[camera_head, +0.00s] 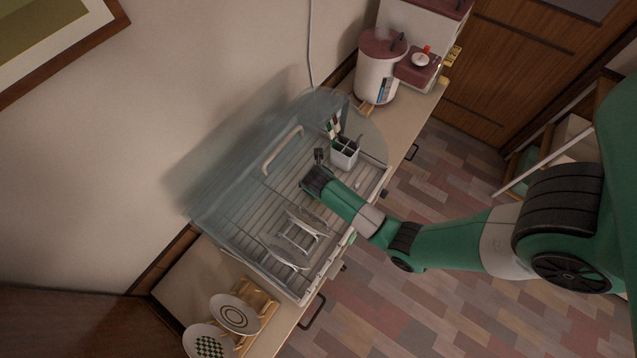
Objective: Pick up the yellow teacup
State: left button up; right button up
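I cannot make out a yellow teacup in the head view. My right arm comes in from the right, and its gripper (319,157) is over the slatted rack inside the dish dryer (352,238). The gripper is small and dark here, so I cannot tell whether its fingers are open or shut, or whether they hold anything. It is just left of a white utensil holder (345,158). My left gripper is not in view.
A clear curved lid (225,190) rises at the back. Decorated plates (235,314) stand on wooden racks at lower left. A white and maroon appliance (378,75) stands beyond the dryer.

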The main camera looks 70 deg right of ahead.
jog(key=shift+w+d+f, duration=0.1)
jog(key=shift+d+f, duration=0.05)
jog(key=shift+f, duration=0.25)
jog(key=c, duration=1.4)
jog(key=shift+c, duration=0.2)
jog(key=shift+r, duration=0.15)
jog(key=shift+r, duration=0.2)
notch_tip(320, 180, up, 6)
jog(key=shift+r+p, duration=0.25)
jog(key=shift+p, duration=0.4)
jog(key=s+a, duration=0.3)
jog(key=s, duration=0.7)
jog(key=s+a, duration=0.3)
jog(key=s, duration=0.6)
notch_tip(320, 180, up, 6)
jog(key=p, duration=0.6)
jog(key=shift+d, duration=0.25)
